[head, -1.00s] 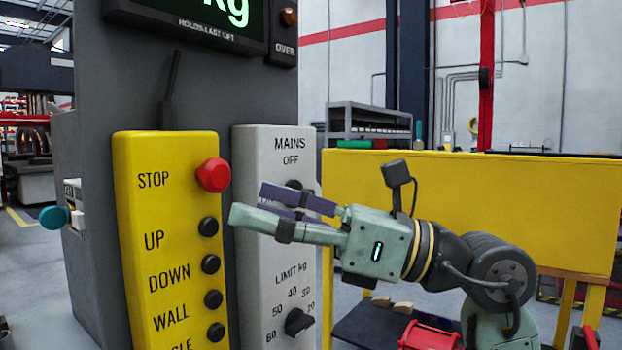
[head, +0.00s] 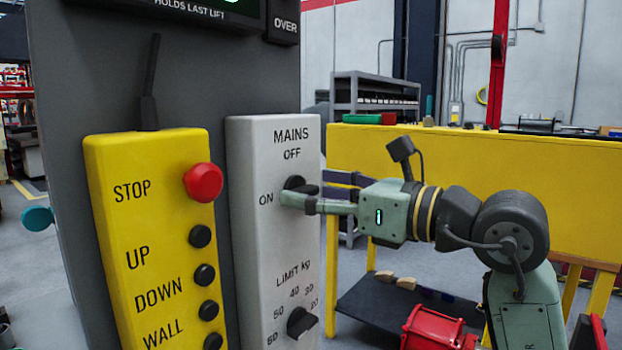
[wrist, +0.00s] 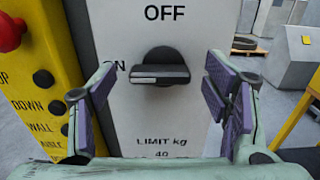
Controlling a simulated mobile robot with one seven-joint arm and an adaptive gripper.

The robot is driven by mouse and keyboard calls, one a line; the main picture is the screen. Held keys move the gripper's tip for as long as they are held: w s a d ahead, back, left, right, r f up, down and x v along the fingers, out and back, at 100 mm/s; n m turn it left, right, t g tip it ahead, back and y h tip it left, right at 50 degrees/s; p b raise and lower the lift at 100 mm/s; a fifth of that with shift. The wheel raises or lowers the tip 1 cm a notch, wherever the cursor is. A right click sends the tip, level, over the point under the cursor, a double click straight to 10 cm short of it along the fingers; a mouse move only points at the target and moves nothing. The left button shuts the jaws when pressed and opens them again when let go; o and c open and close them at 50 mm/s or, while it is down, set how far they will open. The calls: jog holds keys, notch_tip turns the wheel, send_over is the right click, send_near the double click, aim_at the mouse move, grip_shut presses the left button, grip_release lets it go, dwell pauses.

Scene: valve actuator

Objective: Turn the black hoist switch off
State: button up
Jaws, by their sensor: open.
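The black mains switch (head: 296,184) is a rotary knob on the pale grey panel (head: 272,235), under the words MAINS OFF. In the wrist view the knob (wrist: 160,68) has its bar lying horizontal, with its left end at the ON label. OFF is printed above it. My gripper (head: 300,196) is at the panel in front of the knob. In the wrist view my gripper (wrist: 160,90) is open, with one purple-padded finger on each side of the knob and a gap to each. Part of the knob is hidden by a finger in the head view.
The yellow pendant (head: 150,240) with a red stop button (head: 203,182) and several black buttons stands close to the left. A black limit dial (head: 301,322) is below the switch. A yellow bench (head: 480,185) stands behind my arm.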

jog(key=shift+w+a, duration=0.35)
jog(key=shift+a, duration=0.15)
jog(key=c, duration=1.2)
jog(key=shift+o, duration=0.2)
